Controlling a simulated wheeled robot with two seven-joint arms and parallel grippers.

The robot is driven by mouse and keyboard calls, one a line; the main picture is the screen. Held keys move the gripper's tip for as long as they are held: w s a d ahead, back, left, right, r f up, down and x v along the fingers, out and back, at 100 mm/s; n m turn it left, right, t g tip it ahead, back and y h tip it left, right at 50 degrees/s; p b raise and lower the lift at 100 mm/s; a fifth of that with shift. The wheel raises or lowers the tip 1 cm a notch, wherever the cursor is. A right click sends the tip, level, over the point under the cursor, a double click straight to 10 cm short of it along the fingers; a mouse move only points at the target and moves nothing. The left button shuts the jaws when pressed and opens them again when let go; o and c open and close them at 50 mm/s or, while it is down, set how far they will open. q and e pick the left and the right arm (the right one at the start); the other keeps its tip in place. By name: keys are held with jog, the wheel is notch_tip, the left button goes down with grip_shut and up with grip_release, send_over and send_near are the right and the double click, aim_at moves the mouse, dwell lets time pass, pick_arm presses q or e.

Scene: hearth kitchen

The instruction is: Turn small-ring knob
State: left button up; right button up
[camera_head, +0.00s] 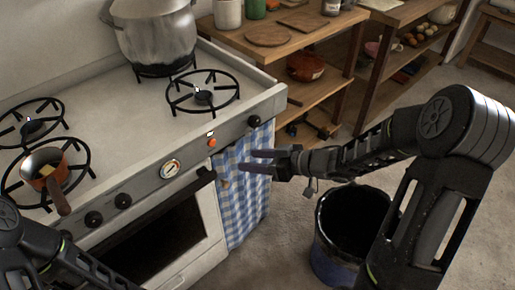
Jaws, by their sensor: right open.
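The white stove's front panel carries several black knobs. One knob (254,121) sits alone at the right end, below a small burner ring (203,97). Two more knobs, one (123,201) beside the other (93,219), sit left of the round dial (171,169). No label shows which knob is the small-ring one. My right gripper (244,161) is open and empty, its two fingers pointing left in front of the checked towel, below the right-end knob and apart from it. My left arm enters at lower left; its gripper is out of view.
A large pot (155,35) stands on the back burner. A blue checked towel (243,190) hangs at the stove's right. A dark bucket (335,253) stands on the floor.

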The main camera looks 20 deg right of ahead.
jog(key=d+m+t+b, duration=0.1)
jog(key=m+b, duration=0.1)
jog(key=d+m+t+h+b, duration=0.1)
jog(key=d+m+t+b, duration=0.1)
jog(key=w+d+m+t+b, duration=0.1)
jog(key=d+m+b, duration=0.1)
jog(key=shift+d+r+t+h+b, duration=0.1)
jog(key=shift+r+t+h+b, duration=0.05)
jog(key=shift+t+h+b, duration=0.2)
pick_arm(q)
notch_tip(320, 180, down, 9)
jog(key=p, duration=0.1)
pick_arm(e)
jog(key=m+t, duration=0.2)
jog(key=m, duration=0.3)
send_near(257, 124)
jog(key=shift+w+a+r+h, duration=0.15)
jog(key=shift+w+a+h, duration=0.3)
jog(key=shift+w, duration=0.15)
pick_arm(q)
jog(key=shift+f+b, duration=0.45)
jog(key=shift+b, duration=0.1)
pick_arm(e)
jog(key=x, duration=0.7)
jog(key=shift+w+a, duration=0.15)
jog(key=shift+w, duration=0.25)
jog(key=shift+c, duration=0.3)
grip_shut()
